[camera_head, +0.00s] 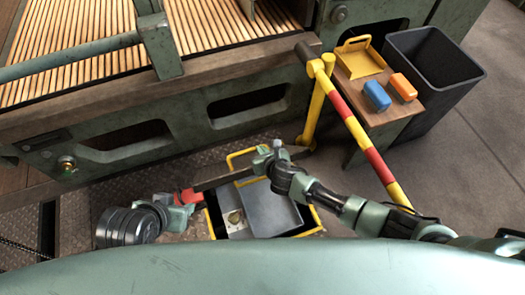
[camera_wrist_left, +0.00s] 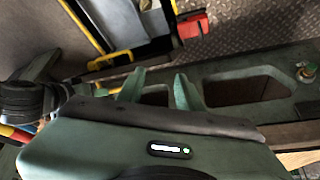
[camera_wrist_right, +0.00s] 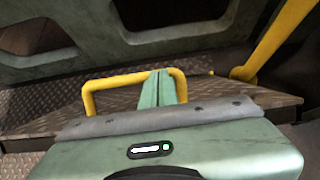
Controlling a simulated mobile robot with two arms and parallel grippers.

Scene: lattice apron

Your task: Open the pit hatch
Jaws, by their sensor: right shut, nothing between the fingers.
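The pit hatch (camera_head: 222,180) is a dark plate seen nearly edge-on in the head view, standing raised beside the yellow-rimmed pit (camera_head: 318,222). Its yellow handle (camera_head: 235,158) loops out on the far side; it also shows in the right wrist view (camera_wrist_right: 88,100). My right gripper (camera_head: 270,151) is at the hatch's upper edge; its fingers (camera_wrist_right: 161,88) are shut and empty, close to the handle. Contact cannot be told. My left gripper (camera_head: 188,199) is left of the pit, beside a red block (camera_head: 191,196); its fingers (camera_wrist_left: 158,88) are apart and empty.
A grey box (camera_head: 270,207) and a pale fitting (camera_head: 234,221) lie inside the pit. A yellow post and red-yellow barrier (camera_head: 355,127) stand to the right. A small table (camera_head: 408,112) and a dark bin (camera_head: 440,70) are beyond. The green machine frame (camera_head: 190,128) closes the far side.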

